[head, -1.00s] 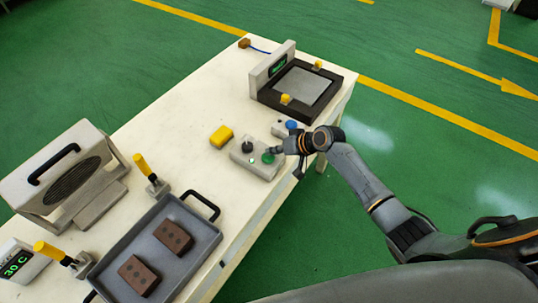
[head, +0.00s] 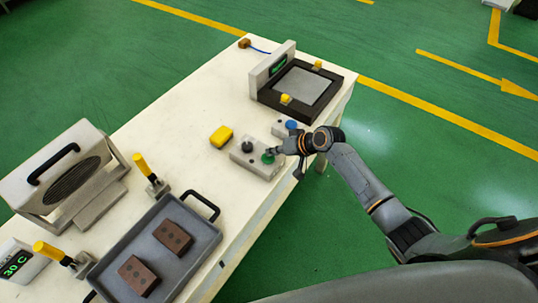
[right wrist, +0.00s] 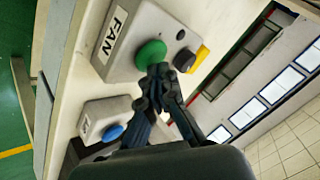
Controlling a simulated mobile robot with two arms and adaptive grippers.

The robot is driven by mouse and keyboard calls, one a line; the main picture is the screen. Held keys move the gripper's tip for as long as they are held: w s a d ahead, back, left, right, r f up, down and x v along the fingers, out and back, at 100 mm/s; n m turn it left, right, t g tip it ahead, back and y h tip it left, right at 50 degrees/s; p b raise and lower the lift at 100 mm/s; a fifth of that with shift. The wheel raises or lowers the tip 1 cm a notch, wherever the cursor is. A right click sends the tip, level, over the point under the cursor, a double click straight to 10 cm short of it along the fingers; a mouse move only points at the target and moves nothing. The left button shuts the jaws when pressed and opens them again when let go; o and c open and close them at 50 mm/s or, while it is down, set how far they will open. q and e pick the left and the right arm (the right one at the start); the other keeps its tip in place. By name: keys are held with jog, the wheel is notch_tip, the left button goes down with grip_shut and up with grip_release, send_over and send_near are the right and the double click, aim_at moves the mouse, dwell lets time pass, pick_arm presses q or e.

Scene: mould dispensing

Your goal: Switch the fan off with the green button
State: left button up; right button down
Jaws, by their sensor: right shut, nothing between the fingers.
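The fan control box (head: 248,165) is a pale grey box near the front edge of the table. It has a green button (head: 268,158) on its right part and a dark knob (head: 247,147) beside it. In the right wrist view the box bears the label FAN, and the green button (right wrist: 151,54) shows close up. My right gripper (right wrist: 160,72) is shut and empty, its fingertips at the edge of the green button; I cannot tell whether they press it. The fan (head: 72,180) is a grey boxy unit with a dark grille at the left. My left gripper is not in view.
A small box with a blue button (head: 291,125) stands just behind my right gripper. A yellow block (head: 221,136) lies left of the fan box. A grey tray (head: 200,245) with two brown blocks and a dark-based plate device (head: 265,90) are on the table (head: 180,110).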

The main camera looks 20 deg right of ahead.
aim_at(273, 157)
jog(key=shift+s+f, duration=0.1)
jog(key=shift+f, duration=0.3)
jog(key=shift+r+p, duration=0.3)
dwell(0.3)
notch_tip(273, 157, up, 6)
jog(key=p, duration=0.5)
jog(key=shift+r, duration=0.2)
jog(key=shift+f, duration=0.1)
